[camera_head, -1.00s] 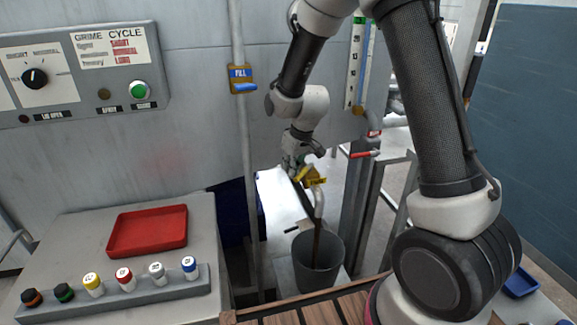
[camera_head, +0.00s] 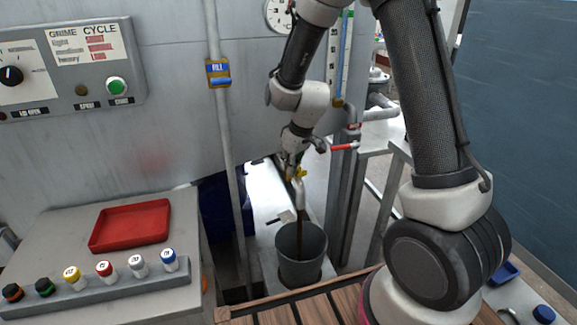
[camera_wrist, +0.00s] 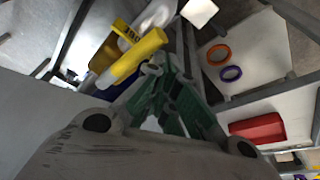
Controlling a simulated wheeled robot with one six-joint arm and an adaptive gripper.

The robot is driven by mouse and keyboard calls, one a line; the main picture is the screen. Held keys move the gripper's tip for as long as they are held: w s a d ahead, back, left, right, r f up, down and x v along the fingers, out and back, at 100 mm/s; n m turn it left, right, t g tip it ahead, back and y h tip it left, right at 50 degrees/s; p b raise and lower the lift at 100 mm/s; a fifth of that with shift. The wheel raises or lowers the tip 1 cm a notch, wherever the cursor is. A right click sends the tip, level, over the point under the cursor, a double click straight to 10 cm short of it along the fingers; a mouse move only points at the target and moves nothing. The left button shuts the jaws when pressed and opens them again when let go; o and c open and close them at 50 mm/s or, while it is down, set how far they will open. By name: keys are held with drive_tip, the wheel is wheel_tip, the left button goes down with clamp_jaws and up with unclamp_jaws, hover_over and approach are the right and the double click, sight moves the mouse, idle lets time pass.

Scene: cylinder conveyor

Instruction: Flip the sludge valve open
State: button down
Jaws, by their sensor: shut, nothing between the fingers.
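The sludge valve has a yellow handle (camera_head: 297,172) on a pale spout pipe (camera_head: 299,188) above a grey bucket (camera_head: 301,268). A dark brown streak (camera_head: 303,222) runs from the spout down into the bucket. In the wrist view the yellow handle (camera_wrist: 138,57) lies slanted just left of my fingertips. My gripper (camera_head: 289,167) is shut and empty beside the handle. Its green-black fingers (camera_wrist: 155,75) also show in the wrist view. I cannot tell whether they touch the handle.
A red-handled valve (camera_head: 344,147) is at the right, and a blue-handled FILL valve (camera_head: 219,82) is on a vertical pipe at the left. A panel bench holds a red tray (camera_head: 130,226) and several coloured knobs. A wooden slatted surface (camera_head: 320,313) is in front.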

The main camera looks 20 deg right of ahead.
drive_tip(key=shift+s+d, duration=0.1)
drive_tip(key=shift+d, duration=0.15)
idle(0.5)
wheel_tip(320, 180, up, 10)
drive_tip(key=d, duration=0.3)
drive_tip(key=shift+f, duration=0.25)
drive_tip(key=s+d+r+m, duration=0.2)
drive_tip(key=s+d+r, duration=0.2)
drive_tip(key=s, duration=0.6)
drive_tip(key=s+d+r+m+t+h, duration=0.1)
drive_tip(key=s+d+r, duration=0.3)
drive_tip(key=s, duration=0.5)
drive_tip(key=s+d+r+m, duration=0.3)
drive_tip(key=s+d+r, duration=0.1)
drive_tip(key=s, duration=0.6)
drive_tip(key=shift+s+r+h, duration=0.3)
drive_tip(key=shift+r+h, duration=0.1)
drive_tip(key=shift+r, duration=0.25)
